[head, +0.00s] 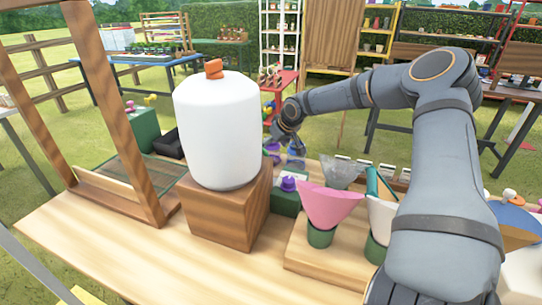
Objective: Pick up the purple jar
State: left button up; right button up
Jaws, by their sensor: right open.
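A small purple jar (288,184) sits at a green box (284,203), just right of the wooden block. More small purple and blue items (295,162) are behind it, partly hidden and too small to make out well. My right gripper (291,143) is above and behind the purple jar, close to these items. It is open, and its fingers point down. I cannot tell whether it touches anything. My left gripper is not in view.
A large white container (218,130) with an orange cap stands on a wooden block (228,215), left of the jar. A pink paper cone (330,205) and other wraps stand in green holders at right. A wooden frame (118,120) rises at left. The front tabletop (180,265) is clear.

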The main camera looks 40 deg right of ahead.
jog(key=shift+r, duration=0.1)
jog(key=shift+c, duration=0.2)
jog(key=c, duration=1.4)
